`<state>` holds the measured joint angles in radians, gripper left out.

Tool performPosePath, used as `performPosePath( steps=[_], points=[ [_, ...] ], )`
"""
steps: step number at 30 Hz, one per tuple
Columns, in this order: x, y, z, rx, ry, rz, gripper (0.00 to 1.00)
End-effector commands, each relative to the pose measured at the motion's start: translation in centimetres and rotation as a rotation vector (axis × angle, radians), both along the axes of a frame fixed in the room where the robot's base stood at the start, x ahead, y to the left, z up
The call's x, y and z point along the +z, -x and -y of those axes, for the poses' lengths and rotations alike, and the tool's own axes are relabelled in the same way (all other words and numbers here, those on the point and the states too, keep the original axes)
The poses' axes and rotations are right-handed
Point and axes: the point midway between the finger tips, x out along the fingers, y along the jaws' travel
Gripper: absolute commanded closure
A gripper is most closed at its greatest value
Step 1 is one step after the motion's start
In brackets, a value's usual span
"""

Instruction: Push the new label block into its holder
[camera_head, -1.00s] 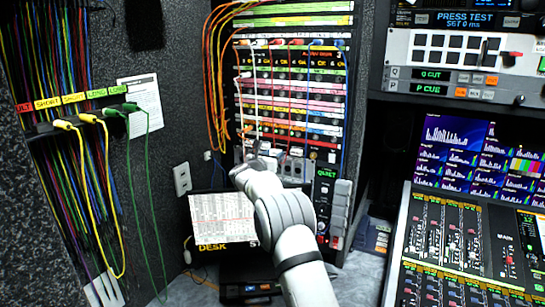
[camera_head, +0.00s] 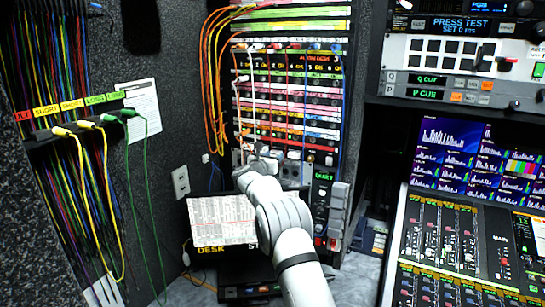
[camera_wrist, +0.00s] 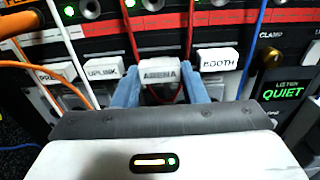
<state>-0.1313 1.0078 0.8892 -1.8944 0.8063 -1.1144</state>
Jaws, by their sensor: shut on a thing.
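The white label block marked ARENA (camera_wrist: 160,74) is between the two blue fingers of my gripper (camera_wrist: 163,86) in the wrist view. The fingers are shut on its left and right sides. The block faces the rack panel, in the row between the UPLINK label (camera_wrist: 103,69) and the BOOTH label (camera_wrist: 218,60). Its back is hidden, so I cannot tell how deep it sits in its holder. In the head view my gripper (camera_head: 262,157) is at the lower part of the patch rack (camera_head: 290,100), and the block is too small to make out there.
Red cables (camera_wrist: 188,35), a white cable (camera_wrist: 66,40), an orange cable (camera_wrist: 28,45) and a blue cable (camera_wrist: 254,45) hang close around the fingers. A QUIET display (camera_wrist: 283,95) is at the right. A printed sheet (camera_head: 222,219) lies below left of my arm.

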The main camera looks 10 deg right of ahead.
Motion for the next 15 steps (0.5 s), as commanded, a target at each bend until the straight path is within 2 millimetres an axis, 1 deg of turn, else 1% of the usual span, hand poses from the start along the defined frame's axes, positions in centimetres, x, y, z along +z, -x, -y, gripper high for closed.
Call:
performPosePath(
  steps=[15],
  points=[
    [0.19, -1.08, 0.81, -0.001, 0.000, 0.001, 0.98]
  ],
)
